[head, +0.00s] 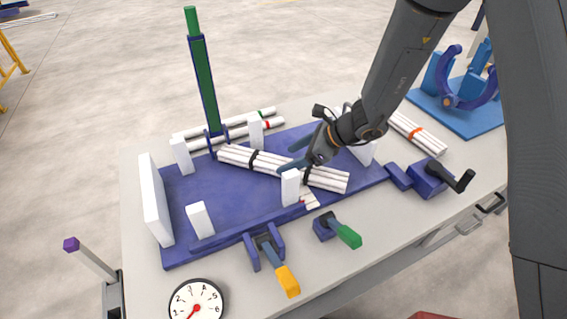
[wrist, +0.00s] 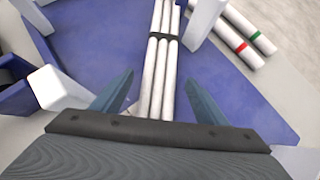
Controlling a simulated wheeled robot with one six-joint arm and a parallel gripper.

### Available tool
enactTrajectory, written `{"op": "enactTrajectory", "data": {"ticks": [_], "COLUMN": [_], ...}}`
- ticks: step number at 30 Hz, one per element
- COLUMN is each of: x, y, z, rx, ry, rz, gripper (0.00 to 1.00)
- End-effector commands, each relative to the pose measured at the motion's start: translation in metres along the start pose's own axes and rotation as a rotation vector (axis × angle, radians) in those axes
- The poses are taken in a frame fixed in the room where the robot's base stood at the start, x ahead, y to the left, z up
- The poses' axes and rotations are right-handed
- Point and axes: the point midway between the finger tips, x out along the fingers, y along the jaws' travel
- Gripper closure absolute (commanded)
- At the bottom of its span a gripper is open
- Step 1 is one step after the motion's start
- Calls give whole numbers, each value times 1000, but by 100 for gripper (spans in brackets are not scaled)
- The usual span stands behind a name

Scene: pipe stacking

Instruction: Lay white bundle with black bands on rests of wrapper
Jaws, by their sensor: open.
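The white bundle with black bands (head: 235,155) lies at a slant over the blue bed, between white posts. In the wrist view the bundle (wrist: 158,70) runs up between my fingers, with one black band in sight. My gripper (head: 292,158) is open over the bundle, its fingers (wrist: 158,95) on either side and apart from it. The likely wrapper (head: 465,100) stands at the far right: a light blue plate with blue uprights and a dark blue open ring. My arm covers part of that side, and its rests are hard to make out.
White posts (head: 290,187) stand close around the bundle, and a tall blue-green post (head: 205,85) rises behind. Thin white bundles with green and red bands lie at the back (head: 235,128). An orange-banded bundle (head: 415,132) lies right. Clamps with yellow (head: 287,281) and green (head: 348,236) handles line the front.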

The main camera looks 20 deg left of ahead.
Motion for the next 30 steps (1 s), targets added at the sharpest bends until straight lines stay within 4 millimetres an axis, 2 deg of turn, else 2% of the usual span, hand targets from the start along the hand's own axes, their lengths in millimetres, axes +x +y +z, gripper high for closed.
{"op": "enactTrajectory", "data": {"ticks": [3, 10, 15, 24, 26, 30], "x": [-22, -56, -70, -76, -80, -104], "y": [-2, -1, 0, 2, 5, 22], "z": [-1, 0, 0, -1, -4, -21], "rx": [0, 0, 0, -9, -39, -202], "ry": [-1, -1, 0, 5, 19, 96], "rz": [-4, -3, -1, 3, 9, 46], "gripper": [33, 33, 33, 33, 33, 33]}}
